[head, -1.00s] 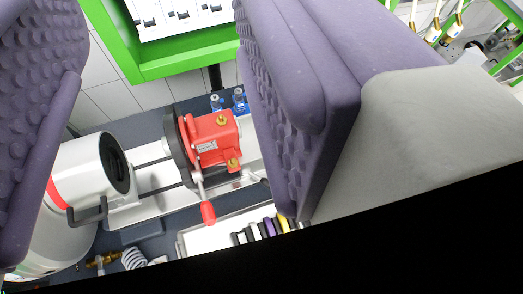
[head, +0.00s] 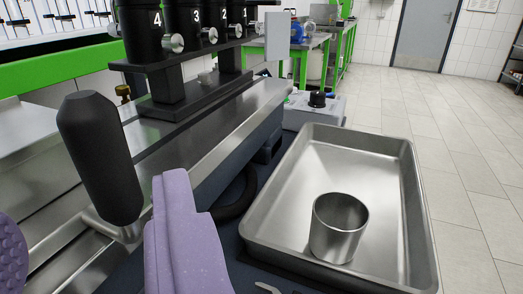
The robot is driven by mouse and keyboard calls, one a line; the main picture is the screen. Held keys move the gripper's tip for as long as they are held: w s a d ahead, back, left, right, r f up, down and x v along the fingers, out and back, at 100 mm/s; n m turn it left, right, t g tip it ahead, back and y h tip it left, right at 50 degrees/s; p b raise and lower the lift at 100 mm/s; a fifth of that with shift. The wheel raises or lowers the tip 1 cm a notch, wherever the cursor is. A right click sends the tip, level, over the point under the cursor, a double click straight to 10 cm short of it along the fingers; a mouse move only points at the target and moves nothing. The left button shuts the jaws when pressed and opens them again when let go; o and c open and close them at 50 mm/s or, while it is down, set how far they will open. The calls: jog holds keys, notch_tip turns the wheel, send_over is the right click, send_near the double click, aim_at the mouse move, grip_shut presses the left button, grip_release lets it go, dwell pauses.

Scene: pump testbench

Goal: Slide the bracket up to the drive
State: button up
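My gripper (head: 90,215) shows at the lower left as two purple pads set apart, so it is open. A black handle (head: 100,158) on a metal stem stands between and beyond the pads, by a bright metal rail (head: 225,125). I cannot tell whether a pad touches the handle. Nothing is seen held. The red bracket and the white drive, seen in the earlier view, do not show in the present view.
A steel tray (head: 412,225) with a metal cup (head: 338,228) stands right of the rail. Black numbered cylinders (head: 197,30) stand on a black frame behind the rail. A grey box (head: 312,110) sits beyond the tray. Tiled floor (head: 460,160) lies open at the right.

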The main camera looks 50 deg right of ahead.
aim_at(95, 166)
jog(key=b+x, duration=0.1)
jog(key=x, duration=0.6)
jog(key=shift+a+b, duration=0.1)
jog(key=shift+b, duration=0.25)
grip_shut()
